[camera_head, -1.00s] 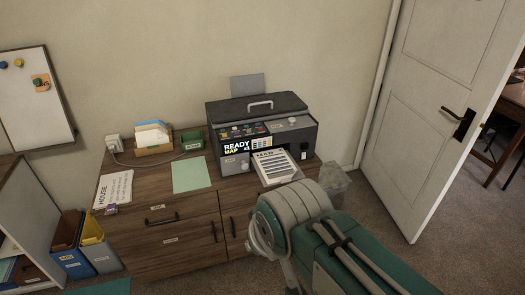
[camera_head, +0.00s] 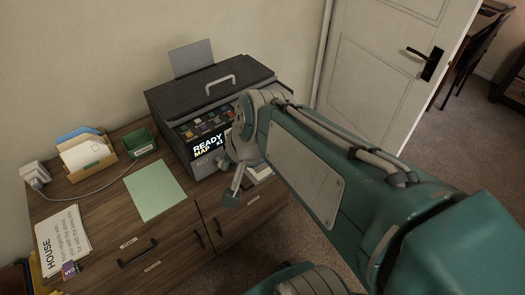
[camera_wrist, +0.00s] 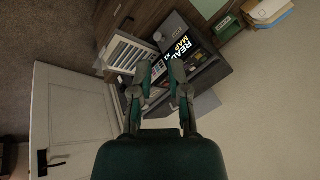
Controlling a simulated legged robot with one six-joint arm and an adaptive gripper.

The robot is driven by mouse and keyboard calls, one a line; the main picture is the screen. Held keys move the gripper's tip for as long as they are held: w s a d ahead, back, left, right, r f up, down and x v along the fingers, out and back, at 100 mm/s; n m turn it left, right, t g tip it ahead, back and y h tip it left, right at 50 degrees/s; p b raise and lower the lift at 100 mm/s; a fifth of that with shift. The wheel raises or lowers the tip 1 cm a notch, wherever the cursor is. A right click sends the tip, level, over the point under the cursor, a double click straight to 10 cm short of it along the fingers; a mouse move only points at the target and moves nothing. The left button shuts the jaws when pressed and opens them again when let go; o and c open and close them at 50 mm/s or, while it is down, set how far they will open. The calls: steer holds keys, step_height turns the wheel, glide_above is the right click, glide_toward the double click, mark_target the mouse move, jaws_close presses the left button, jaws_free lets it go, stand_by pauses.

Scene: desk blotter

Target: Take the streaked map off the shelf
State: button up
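The printed map (camera_wrist: 128,52), a white sheet with grey streaks, lies at the front of the dark printer (camera_wrist: 208,72) in the wrist view. In the head view my arm hides most of the map, and only a pale edge (camera_head: 259,173) shows. The printer (camera_head: 215,88) stands on the wooden cabinet, and its screen reads "READY MAP x1". My gripper (camera_wrist: 160,68) is open, its two fingers apart with nothing held between them. In the head view my gripper (camera_head: 234,188) is partly visible in front of the printer. The gap to the map cannot be judged.
The wooden cabinet top (camera_head: 108,182) carries a green sheet (camera_head: 155,190), a card box (camera_head: 88,155), a small green tray (camera_head: 140,142), a white plug block (camera_head: 35,173) with a cable, and a "HOUSE" paper (camera_head: 63,240). A white door (camera_head: 375,65) stands at the right.

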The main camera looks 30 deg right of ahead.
steer(key=w+d+f+m+y, duration=0.1)
steer(key=w+d+f+m, duration=0.4)
steer(key=m, duration=0.5)
steer(key=w+d+f+m, duration=0.35)
steer(key=d+m, duration=0.35)
steer(key=m, duration=0.3)
steer(key=d+f+m+t+h, duration=0.1)
steer(key=d+f+m, duration=0.4)
steer(key=d+m, duration=0.35)
steer(key=d+f+m+t, duration=0.1)
steer(key=d+f+m, duration=0.55)
steer(key=m, duration=0.25)
steer(key=shift+x, duration=4.95)
steer(key=shift+w+d+r, duration=0.1)
steer(key=shift+d, duration=0.1)
jaws_close()
